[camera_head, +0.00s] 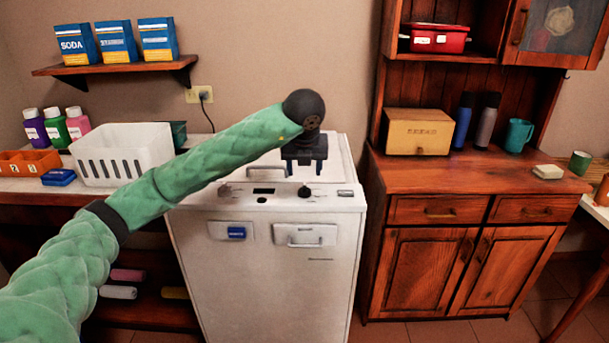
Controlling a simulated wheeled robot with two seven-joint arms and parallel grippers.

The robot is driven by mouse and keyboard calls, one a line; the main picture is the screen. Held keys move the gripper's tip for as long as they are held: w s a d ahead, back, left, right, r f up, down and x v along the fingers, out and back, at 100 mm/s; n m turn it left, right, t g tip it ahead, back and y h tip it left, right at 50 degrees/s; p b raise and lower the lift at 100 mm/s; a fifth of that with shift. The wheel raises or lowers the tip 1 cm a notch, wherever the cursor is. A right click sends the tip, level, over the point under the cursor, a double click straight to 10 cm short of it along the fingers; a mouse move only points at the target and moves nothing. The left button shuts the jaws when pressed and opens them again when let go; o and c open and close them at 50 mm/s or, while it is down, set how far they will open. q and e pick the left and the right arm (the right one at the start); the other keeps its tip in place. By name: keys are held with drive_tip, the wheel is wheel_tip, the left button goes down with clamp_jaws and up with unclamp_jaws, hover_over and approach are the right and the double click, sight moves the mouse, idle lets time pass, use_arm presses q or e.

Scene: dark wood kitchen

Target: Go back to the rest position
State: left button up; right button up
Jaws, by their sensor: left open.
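My left arm reaches in from the lower left in its green padded sleeve. Its black left gripper (304,166) points down over the front part of the top of a white appliance (285,262). The gripper is open, and I see nothing between its fingers. Whether the fingertips touch the appliance top I cannot tell. The arm hides part of the appliance top and of the counter to the left. My right gripper is not in view.
A white slotted basket (122,155) stands on the left counter near several bottles. A wall shelf (115,67) holds blue boxes above. On the right, a wooden cabinet (475,180) bears a wooden box (419,132), bottles and a teal mug (518,136). Floor shows at the lower right.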

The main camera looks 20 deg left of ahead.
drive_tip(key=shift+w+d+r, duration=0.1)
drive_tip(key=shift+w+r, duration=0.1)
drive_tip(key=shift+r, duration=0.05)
